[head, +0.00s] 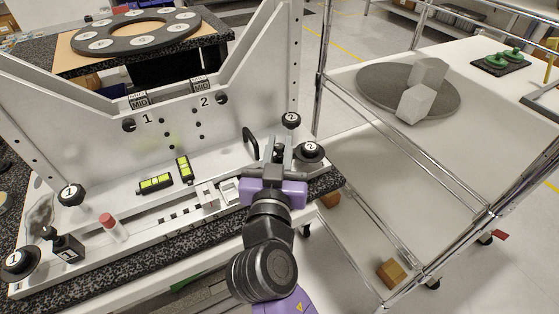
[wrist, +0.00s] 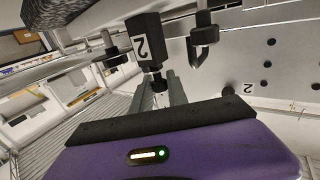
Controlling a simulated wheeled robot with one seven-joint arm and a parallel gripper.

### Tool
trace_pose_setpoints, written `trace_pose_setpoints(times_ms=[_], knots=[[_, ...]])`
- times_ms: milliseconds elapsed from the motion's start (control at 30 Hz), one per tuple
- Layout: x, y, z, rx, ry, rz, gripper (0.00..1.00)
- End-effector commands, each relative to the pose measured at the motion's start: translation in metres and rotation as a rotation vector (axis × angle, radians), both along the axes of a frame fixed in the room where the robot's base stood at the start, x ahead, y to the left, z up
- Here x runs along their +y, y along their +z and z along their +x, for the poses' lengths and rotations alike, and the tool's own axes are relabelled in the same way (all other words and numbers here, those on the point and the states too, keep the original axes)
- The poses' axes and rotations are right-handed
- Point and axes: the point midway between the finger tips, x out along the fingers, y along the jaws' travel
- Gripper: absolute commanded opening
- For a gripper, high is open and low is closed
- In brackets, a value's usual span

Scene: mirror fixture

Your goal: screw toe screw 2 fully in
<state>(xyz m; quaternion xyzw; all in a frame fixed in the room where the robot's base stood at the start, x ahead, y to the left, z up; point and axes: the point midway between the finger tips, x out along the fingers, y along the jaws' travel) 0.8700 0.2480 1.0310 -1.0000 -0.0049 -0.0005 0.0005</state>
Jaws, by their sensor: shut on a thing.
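Toe screw 2 (wrist: 157,80) shows in the wrist view as a small dark screw sticking out of the black toe block (wrist: 147,38) with a white "2" label. My gripper (wrist: 163,92) is shut on the screw's outer end, its fingers on either side of it. In the head view my gripper (head: 277,155) is at the right end of the fixture base, left of a round black knob marked 2 (head: 309,151). There my gripper hides the screw and most of its block. How deep the screw sits is hard to tell.
The fixture's upright plate (head: 215,125) rises close behind my gripper. A black hook-shaped handle (head: 250,140) stands just left. Two yellow levels (head: 155,183), a red-capped stick (head: 112,226) and toe block 1 (head: 67,247) are farther left. A wire-frame cart (head: 400,165) stands right.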

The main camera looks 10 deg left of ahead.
Motion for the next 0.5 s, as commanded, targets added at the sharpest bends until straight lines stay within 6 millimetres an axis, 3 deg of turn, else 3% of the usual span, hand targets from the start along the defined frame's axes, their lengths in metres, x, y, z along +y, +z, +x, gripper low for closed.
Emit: trace_pose_setpoints(times_ms=[500], knots=[[0.0028,-0.0040,0.0003,-0.003,-0.314,0.002,0.00]])
